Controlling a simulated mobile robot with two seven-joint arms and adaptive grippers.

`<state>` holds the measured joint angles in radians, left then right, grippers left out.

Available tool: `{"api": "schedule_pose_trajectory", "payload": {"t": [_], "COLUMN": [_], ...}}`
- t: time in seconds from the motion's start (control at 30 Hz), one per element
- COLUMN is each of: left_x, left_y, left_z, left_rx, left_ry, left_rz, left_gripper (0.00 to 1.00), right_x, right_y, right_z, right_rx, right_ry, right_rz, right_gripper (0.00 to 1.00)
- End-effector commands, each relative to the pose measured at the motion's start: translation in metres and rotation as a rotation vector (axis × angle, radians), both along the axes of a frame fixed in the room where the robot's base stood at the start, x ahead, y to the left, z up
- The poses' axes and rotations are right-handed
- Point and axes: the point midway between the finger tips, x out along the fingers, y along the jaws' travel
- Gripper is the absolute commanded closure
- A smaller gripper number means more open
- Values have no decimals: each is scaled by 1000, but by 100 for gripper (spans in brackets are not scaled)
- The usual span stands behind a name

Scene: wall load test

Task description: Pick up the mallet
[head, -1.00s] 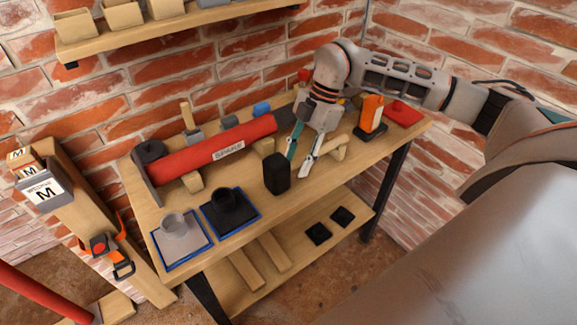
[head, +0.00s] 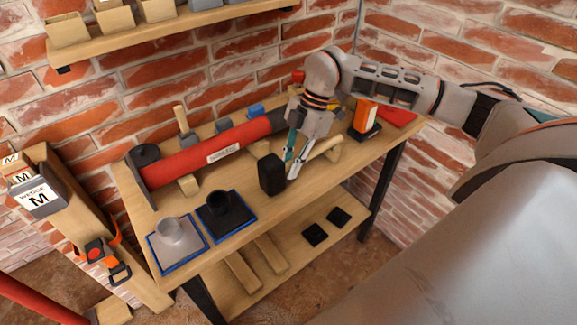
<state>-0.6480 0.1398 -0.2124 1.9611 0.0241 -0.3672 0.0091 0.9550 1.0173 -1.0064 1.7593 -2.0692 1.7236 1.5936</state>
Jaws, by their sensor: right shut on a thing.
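The mallet has a black block head (head: 272,174) at the bench's front edge, in the middle of the head view. Its pale wooden handle (head: 325,146) slants up and right from behind my fingers. My right gripper (head: 291,171) comes down from above and is shut on the handle close to the head. The fingers hide part of the handle. Whether the mallet touches the bench I cannot tell. My left gripper is out of view.
The bench (head: 255,222) also bears a red tube (head: 215,151) behind the mallet. A blue-edged tray with a black fitting (head: 225,213) and one with a grey fitting (head: 176,243) lie left. An orange bottle (head: 364,116) stands right. A brick wall is behind.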

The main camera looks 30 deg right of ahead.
Motion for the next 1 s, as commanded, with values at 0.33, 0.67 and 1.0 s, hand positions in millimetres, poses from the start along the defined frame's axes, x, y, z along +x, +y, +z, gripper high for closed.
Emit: {"api": "schedule_pose_trajectory", "payload": {"t": [0.33,0.67,1.0], "left_x": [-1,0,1], "left_y": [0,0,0], "left_z": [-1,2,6], "left_rx": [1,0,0], "left_ry": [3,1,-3], "left_rz": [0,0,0], "left_gripper": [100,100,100], "right_x": [2,1,1], "right_y": [0,0,0], "right_z": [50,140,192], "right_rx": [1,1,1], "right_ry": [-6,-7,-2], "right_rz": [0,-2,-1], "right_gripper": [100,100,100]}}
